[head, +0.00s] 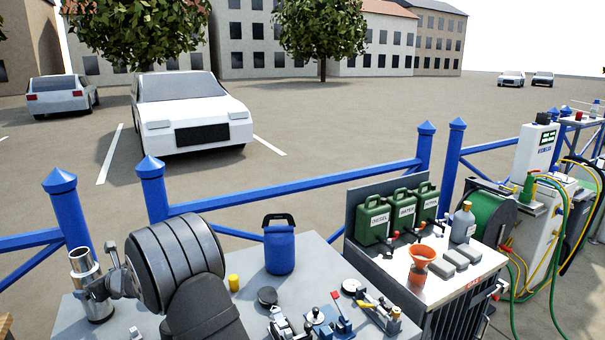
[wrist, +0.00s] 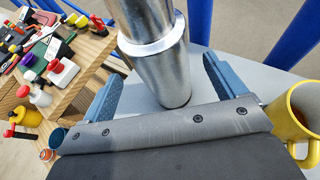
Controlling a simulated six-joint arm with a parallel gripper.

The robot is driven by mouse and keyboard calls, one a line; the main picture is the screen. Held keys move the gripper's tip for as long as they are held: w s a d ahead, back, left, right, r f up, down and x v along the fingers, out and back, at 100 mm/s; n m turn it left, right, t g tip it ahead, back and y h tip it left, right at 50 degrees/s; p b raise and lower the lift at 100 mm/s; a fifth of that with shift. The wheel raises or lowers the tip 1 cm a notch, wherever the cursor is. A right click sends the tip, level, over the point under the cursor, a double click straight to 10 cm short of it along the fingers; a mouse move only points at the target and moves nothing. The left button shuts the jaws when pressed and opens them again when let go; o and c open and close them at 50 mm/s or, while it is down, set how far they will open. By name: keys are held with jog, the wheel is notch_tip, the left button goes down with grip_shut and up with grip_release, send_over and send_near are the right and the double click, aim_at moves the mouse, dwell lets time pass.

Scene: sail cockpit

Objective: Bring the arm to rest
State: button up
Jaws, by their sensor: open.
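My gripper (wrist: 162,76) is open, with one blue-grey finger on each side of a shiny metal cylinder (wrist: 160,72). Gaps show between the cylinder and both fingers in the wrist view. In the head view the cylinder (head: 84,264) stands upright on the grey table top at the lower left. My gripper (head: 112,268) is beside it there, low over the table, partly hidden by my dark arm links. Nothing is held.
A yellow mug (wrist: 294,118) is close to the right of my gripper. A blue canister (head: 279,250), a yellow cylinder (head: 234,283) and several small tools share the grey table (head: 318,256). Blue railing (head: 290,185) runs behind. A wooden bench (wrist: 88,62) with bottles lies left.

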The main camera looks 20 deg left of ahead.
jog(key=x, duration=0.5)
jog(key=shift+a+f, duration=0.15)
jog(key=shift+a, duration=0.1)
